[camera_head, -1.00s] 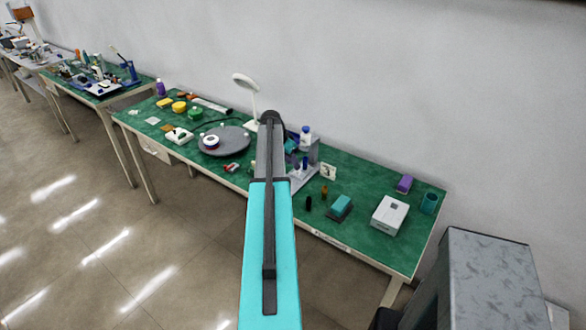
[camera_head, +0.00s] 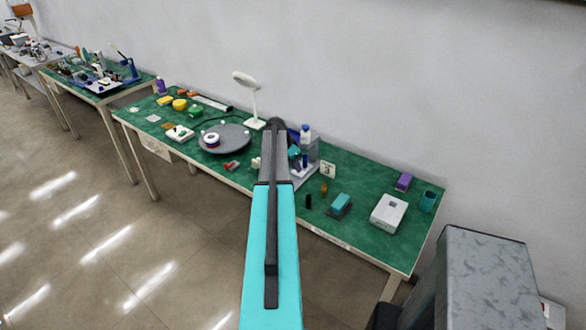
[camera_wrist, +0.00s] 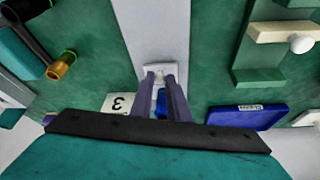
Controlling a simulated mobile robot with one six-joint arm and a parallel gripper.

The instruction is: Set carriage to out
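In the wrist view, the two grey-purple fingers of my gripper (camera_wrist: 161,88) stand a small gap apart, in front of a small white block (camera_wrist: 162,72) at the end of a pale grey upright strip (camera_wrist: 150,25). This may be the carriage, but I cannot tell for sure. The fingertips are at or very near the block; whether they touch it is unclear. In the head view, my arm hides the gripper and part of a grey stand (camera_head: 313,172) on the green bench.
A card marked 3 (camera_head: 327,169) stands by the grey stand. A labelled blue tray (camera_wrist: 232,117) and a green block with a beige bar (camera_wrist: 275,32) are at right in the wrist view. A teal block (camera_head: 341,201) and white box (camera_head: 389,212) lie on the bench (camera_head: 365,250).

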